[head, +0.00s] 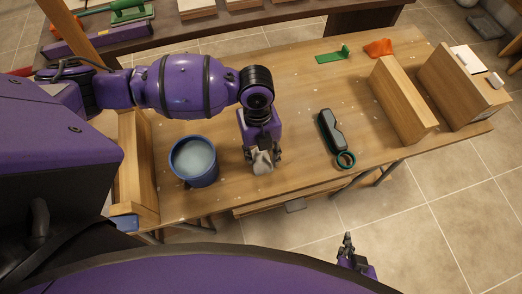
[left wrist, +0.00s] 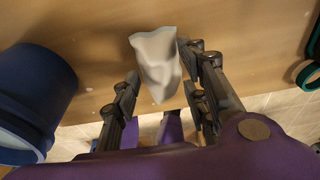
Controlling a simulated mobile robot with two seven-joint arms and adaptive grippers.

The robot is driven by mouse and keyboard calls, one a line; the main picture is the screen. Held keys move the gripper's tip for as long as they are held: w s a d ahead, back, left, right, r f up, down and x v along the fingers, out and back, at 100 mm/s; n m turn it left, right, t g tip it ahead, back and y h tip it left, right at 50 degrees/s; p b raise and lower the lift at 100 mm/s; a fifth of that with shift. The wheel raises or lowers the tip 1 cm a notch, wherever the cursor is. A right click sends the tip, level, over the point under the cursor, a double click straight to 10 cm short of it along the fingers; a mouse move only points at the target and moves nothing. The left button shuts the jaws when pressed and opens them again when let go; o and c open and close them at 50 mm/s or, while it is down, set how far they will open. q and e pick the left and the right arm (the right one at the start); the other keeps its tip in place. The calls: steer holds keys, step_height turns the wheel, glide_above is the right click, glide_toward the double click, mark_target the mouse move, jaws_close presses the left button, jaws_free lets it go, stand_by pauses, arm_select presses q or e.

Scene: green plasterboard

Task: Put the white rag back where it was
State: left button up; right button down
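The white rag (head: 262,164) is a small crumpled piece at my left gripper (head: 262,156), over the front middle of the wooden table (head: 300,85). In the left wrist view the rag (left wrist: 156,62) lies between and just beyond the spread fingers of the left gripper (left wrist: 163,72). It is close to the right-hand finger, with a narrow gap to the left-hand one. I cannot tell whether the rag touches the table. My right gripper (head: 346,246) is over the floor in front of the table, small and partly hidden; its opening is unclear.
A blue bucket (head: 187,178) with pale contents stands left of the gripper. A dark tool with a green ring (head: 335,137) lies to the right. Wooden boards (head: 405,100) stand further right. A green tool (head: 331,56) and orange cloth (head: 379,48) lie behind. The table's middle is clear.

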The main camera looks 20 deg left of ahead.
arm_select(q)
step_height(320, 180, up, 12)
steer(key=w+a, duration=0.1)
steer(key=shift+w+r, duration=0.15)
steer(key=shift+w, duration=0.1)
stand_by(0.4)
stand_by(0.3)
